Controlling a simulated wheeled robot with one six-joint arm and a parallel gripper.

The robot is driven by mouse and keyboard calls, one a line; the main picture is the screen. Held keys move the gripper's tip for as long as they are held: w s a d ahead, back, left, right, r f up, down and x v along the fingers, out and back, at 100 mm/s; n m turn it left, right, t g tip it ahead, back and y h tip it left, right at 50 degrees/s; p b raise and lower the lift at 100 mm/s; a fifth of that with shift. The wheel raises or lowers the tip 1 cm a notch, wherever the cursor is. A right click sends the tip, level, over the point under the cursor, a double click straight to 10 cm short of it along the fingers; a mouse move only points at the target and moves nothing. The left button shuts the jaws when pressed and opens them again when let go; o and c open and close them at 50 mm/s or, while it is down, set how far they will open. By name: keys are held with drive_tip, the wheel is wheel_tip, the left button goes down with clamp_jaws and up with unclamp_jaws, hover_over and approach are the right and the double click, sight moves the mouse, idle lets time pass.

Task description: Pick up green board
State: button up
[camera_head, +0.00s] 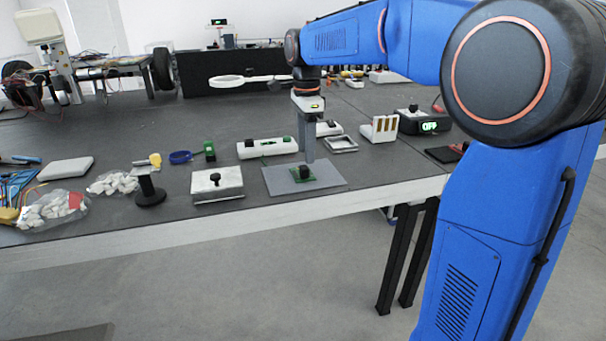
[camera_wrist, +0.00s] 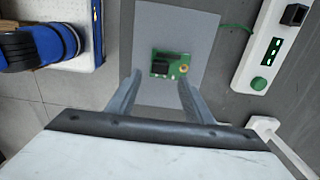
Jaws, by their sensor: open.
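The green board (camera_head: 297,180) lies flat on a grey mat (camera_head: 336,184) near the front edge of the table. It carries a dark block or knob. In the wrist view the green board (camera_wrist: 174,58) shows its black parts and a yellowish round spot, on the same mat (camera_wrist: 205,30). My gripper (camera_head: 308,160) points down over the mat, close to the board. In the wrist view my gripper (camera_wrist: 160,80) is open and empty, its two fingers apart, with the board just beyond the fingertips. The fingers' exact height above the board is hard to tell.
A silver box with a black knob (camera_head: 218,187) stands left of the mat. A white strip with green parts (camera_head: 267,147) lies behind it. A white slotted holder (camera_head: 381,130) and a box reading "OFF" (camera_head: 424,122) stand to the right.

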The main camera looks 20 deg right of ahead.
sight(304, 167)
drive_tip(key=shift+a+f, duration=0.15)
drive_tip(key=shift+f, duration=1.2)
drive_tip(key=shift+a+f, duration=0.1)
drive_tip(key=shift+f, duration=1.2)
clamp_jaws()
wheel_tip(304, 167, up, 10)
drive_tip(key=shift+d, duration=0.1)
